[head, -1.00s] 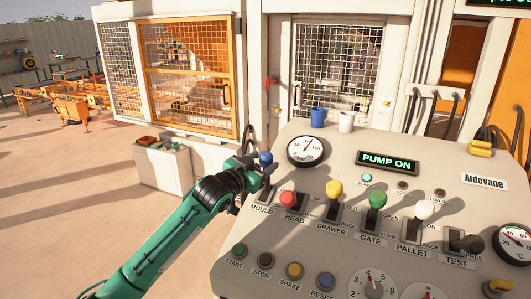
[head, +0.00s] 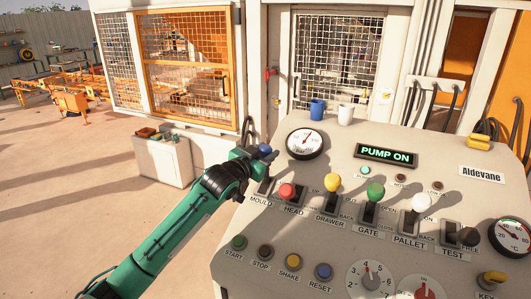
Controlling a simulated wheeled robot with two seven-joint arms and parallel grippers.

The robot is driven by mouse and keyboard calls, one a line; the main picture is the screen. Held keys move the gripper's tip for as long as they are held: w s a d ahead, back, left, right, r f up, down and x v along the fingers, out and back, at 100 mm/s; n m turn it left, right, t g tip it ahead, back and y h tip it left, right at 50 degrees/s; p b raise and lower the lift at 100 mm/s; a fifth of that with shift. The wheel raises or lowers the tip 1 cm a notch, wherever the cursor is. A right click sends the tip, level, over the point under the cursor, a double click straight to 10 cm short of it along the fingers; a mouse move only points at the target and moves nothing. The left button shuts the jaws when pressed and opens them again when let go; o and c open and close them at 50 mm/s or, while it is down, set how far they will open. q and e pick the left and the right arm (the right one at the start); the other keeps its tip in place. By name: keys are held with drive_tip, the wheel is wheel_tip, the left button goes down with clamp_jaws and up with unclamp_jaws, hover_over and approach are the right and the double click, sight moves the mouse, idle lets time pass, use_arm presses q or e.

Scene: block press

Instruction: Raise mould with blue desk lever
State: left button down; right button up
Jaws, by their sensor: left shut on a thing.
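The blue-knobbed MOULD lever (head: 264,149) stands at the left end of the lever row on the grey control desk (head: 330,248). My left gripper (head: 261,155) is at this lever, shut on it just below the blue knob. The fingers and the lever's shaft are partly hidden, so its exact tilt is hard to tell. My green left arm reaches in from the bottom left. The mould itself cannot be made out behind the mesh of the press. My right gripper is not in view.
The red HEAD lever (head: 286,191) stands close to the right of my gripper, then the yellow DRAWER lever (head: 332,183) and several more. A lit PUMP ON display (head: 386,155), a dial gauge (head: 304,143) and two cups sit further back. Open floor lies left.

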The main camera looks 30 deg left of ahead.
use_arm(q)
drive_tip(key=shift+s+f+b, duration=0.2)
drive_tip(key=shift+f+b, duration=0.05)
drive_tip(key=shift+b, duration=0.1)
drive_tip(key=s+t+b, duration=0.1)
drive_tip(key=b, duration=0.2)
drive_tip(key=s+t+b, duration=0.2)
drive_tip(key=b, duration=0.1)
drive_tip(key=s+m+t+b, duration=0.1)
drive_tip(key=s+b, duration=0.1)
drive_tip(key=b, duration=0.1)
drive_tip(key=shift+d+f+h, duration=0.15)
drive_tip(key=shift+f+h, duration=0.15)
drive_tip(key=shift+f, duration=0.1)
drive_tip(key=c, duration=0.9)
unclamp_jaws()
drive_tip(key=shift+c, duration=0.2)
